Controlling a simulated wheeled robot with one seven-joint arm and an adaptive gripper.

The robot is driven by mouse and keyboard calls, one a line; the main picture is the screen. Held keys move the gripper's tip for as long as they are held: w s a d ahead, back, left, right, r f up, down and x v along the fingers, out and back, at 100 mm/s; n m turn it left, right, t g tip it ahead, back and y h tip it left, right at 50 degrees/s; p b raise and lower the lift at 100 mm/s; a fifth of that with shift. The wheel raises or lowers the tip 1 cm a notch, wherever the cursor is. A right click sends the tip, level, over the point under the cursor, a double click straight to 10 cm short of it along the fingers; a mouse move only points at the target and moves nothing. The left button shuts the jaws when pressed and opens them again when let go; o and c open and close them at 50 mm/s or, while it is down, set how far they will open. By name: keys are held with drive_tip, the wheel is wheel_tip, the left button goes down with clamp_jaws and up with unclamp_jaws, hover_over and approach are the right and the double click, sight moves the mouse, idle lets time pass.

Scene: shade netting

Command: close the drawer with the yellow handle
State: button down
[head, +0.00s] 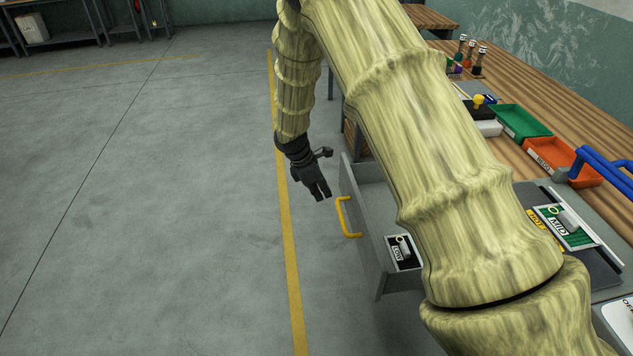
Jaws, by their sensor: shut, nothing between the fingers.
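The drawer (368,246) is grey and stands pulled out from the workbench toward the left. Its yellow handle (344,217) is on the front panel. My gripper (321,192) is shut and empty, pointing down, just to the left of and above the handle in the picture. I cannot tell whether it touches the handle or the front panel. My arm, in a pale bamboo-like cover, hides much of the drawer's inside and the bench edge behind it.
The wooden workbench (545,100) runs along the right, with a green tray (520,122), an orange tray (562,160) and a blue handle (600,166). A MID switch panel (565,226) sits nearer. The floor (140,200) to the left is clear. Shelving stands far back left.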

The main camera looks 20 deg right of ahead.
drive_tip(key=shift+s+d+f+p, duration=0.1)
drive_tip(key=shift+s+d+f, duration=0.1)
drive_tip(key=shift+d, duration=0.5)
drive_tip(key=shift+s+d+f+p, duration=0.15)
drive_tip(key=shift+d+f, duration=0.05)
drive_tip(key=shift+d, duration=0.55)
drive_tip(key=shift+s+d+f+p, duration=0.1)
drive_tip(key=shift+s+d+f, duration=0.1)
drive_tip(key=shift+d, duration=0.5)
drive_tip(key=shift+d, duration=0.15)
